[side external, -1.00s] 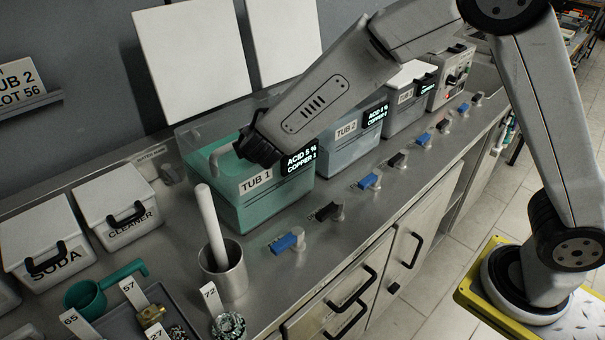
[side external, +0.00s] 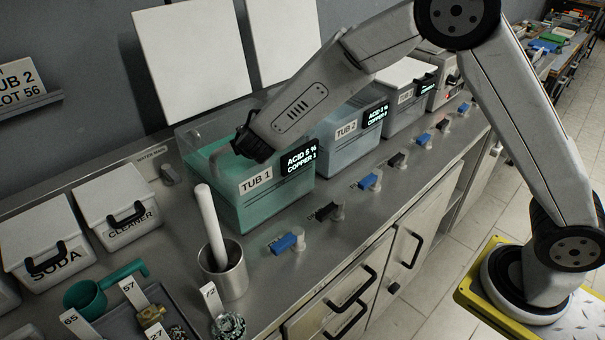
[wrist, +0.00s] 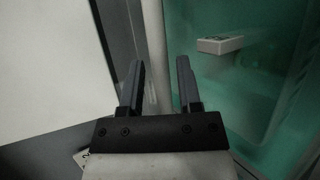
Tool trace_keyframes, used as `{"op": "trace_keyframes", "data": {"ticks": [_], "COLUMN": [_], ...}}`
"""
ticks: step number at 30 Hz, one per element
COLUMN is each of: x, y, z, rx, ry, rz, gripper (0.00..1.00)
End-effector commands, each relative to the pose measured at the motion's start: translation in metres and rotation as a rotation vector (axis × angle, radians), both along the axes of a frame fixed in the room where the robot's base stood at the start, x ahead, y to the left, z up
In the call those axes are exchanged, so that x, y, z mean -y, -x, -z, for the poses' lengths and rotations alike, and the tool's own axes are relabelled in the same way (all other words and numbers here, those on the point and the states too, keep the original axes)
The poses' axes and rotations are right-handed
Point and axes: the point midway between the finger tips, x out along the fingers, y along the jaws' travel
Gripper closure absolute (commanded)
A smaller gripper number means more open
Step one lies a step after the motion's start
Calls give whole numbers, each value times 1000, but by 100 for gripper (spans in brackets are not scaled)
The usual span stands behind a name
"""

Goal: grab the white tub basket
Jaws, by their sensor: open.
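My gripper (wrist: 160,64) is open in the wrist view, its two dark fingers apart. A pale upright bar shows between and beyond the fingers; I cannot tell if it is the basket's handle or the tub's edge. In the side external view my gripper (side external: 243,143) is over the left part of TUB 1 (side external: 248,205), a clear tub of teal liquid. A pale curved piece, perhaps the handle of the white tub basket (side external: 217,158), shows just below my gripper. The rest of the basket is hidden. A small white block (wrist: 220,44) shows in the tub in the wrist view.
TUB 2 (side external: 340,152) stands to the right of TUB 1. A steel beaker (side external: 224,275) with a white rod stands in front. Blue and black taps line the counter's front edge. CLEANER (side external: 116,205) and SODA (side external: 38,235) boxes are on the left.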

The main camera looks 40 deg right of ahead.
Motion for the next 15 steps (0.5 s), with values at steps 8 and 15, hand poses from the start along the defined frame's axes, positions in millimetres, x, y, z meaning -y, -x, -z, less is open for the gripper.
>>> {"op": "trace_keyframes", "data": {"ticks": [8, 15], "x": [10, 10], "y": [-19, -21], "z": [13, 13], "rx": [-1, 0], "ry": [0, 0], "rz": [0, 0], "gripper": [56, 56]}}
